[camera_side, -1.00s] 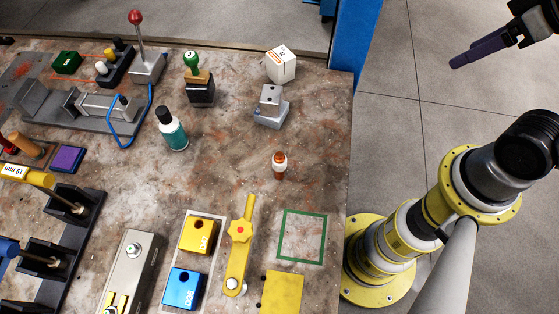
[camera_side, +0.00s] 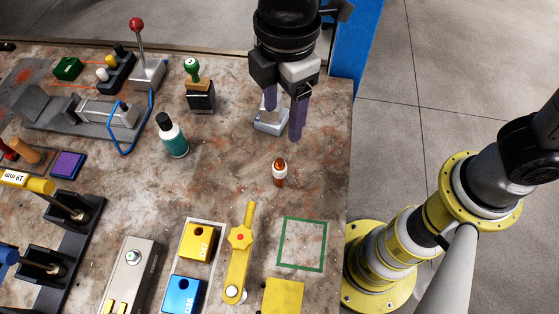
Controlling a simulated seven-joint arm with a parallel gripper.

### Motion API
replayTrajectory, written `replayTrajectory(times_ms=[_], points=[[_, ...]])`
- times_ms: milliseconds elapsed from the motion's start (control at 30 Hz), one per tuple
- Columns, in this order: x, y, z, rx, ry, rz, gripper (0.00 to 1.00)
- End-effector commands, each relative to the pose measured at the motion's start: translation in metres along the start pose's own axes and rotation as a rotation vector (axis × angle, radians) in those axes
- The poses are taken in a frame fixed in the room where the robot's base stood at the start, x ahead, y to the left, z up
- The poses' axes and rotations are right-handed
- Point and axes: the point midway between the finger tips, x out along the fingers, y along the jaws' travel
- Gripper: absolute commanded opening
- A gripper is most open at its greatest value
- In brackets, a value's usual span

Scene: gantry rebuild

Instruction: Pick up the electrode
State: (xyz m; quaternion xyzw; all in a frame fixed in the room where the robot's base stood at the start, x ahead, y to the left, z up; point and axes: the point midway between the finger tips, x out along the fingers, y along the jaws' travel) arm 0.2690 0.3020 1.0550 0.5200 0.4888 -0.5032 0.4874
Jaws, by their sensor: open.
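My gripper (camera_side: 283,122) points down over the back right of the table, its two purple fingers open and apart. A light grey metal block (camera_side: 266,126) stands on the table just behind and between the fingers, partly hidden by them. I cannot tell whether the fingers touch it. A small brown-orange piece with a white band (camera_side: 280,173) stands upright in front of the gripper, clear of the fingers. Nothing is marked as the electrode, so I cannot tell for certain which piece it is.
A teal bottle (camera_side: 173,139) and a green-handled stamp (camera_side: 199,90) stand to the left. In front are a yellow clamp lever (camera_side: 238,265), yellow and blue blocks (camera_side: 197,243) and a green square outline (camera_side: 281,243). The table right of the brown-orange piece is clear.

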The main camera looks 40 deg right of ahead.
Motion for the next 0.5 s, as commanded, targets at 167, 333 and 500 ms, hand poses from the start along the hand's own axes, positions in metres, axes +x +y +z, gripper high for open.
replayTrajectory(times_ms=[167, 333, 500], points=[[0.015, -0.017, -0.012, -0.051, -0.020, -0.017, 0.68], [0.042, -0.018, -0.011, -0.049, -0.023, -0.019, 0.68], [0.073, -0.018, -0.010, -0.048, -0.022, -0.018, 0.68]])
